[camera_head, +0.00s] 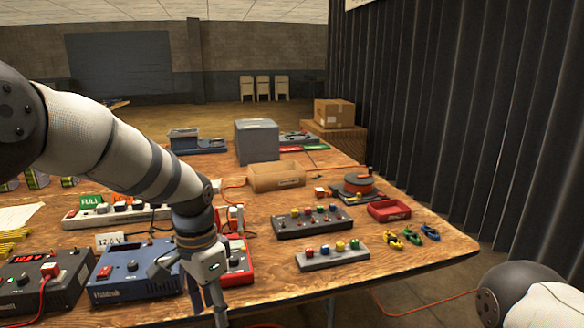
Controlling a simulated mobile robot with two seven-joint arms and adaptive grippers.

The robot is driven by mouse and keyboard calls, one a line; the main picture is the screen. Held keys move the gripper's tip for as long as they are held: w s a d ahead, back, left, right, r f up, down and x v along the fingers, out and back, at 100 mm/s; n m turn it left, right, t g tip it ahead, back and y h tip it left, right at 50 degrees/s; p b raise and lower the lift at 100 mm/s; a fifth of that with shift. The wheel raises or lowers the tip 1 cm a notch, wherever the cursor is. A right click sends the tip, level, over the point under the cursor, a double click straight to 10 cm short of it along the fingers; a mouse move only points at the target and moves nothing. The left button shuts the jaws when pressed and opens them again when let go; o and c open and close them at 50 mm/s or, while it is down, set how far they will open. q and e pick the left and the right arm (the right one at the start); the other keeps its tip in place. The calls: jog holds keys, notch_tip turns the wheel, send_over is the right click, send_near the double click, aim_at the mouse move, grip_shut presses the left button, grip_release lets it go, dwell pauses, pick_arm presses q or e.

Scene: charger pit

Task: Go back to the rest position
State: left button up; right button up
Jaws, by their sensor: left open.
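My left arm reaches in from the left, and my left gripper (200,290) hangs open over the front of the wooden table (330,285). Its fingers point down, with nothing seen between them. It is in front of a red charger box (236,275), hiding part of it, and beside a blue charger box (137,277). Of my right arm only a rounded white and dark link shows at the bottom right; its gripper is out of view.
A dark charger (40,283) stands at the left. A connector block (313,222), a grey block (333,256), a red tray (388,209) and colored clips (412,236) lie to the right. A dark curtain (470,110) hangs at the right.

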pick_arm(q)
jog(key=s+a+f+n+g, duration=0.1)
jog(key=s+f+n, duration=0.1)
jog(key=s+f, duration=0.55)
jog(key=s+a+f+n, duration=0.1)
jog(key=s+f, duration=0.4)
jog(key=f, duration=0.6)
jog(key=s+a+f+n, duration=0.1)
jog(key=s+a+n, duration=0.2)
jog(key=s, duration=1.1)
jog(key=s+a+f+n+g, duration=0.1)
jog(key=s+a+f+n, duration=0.1)
jog(key=s, duration=1.1)
jog(key=shift+s+a+n, duration=0.35)
jog(key=shift+a+n, duration=0.05)
jog(key=shift+n, duration=0.2)
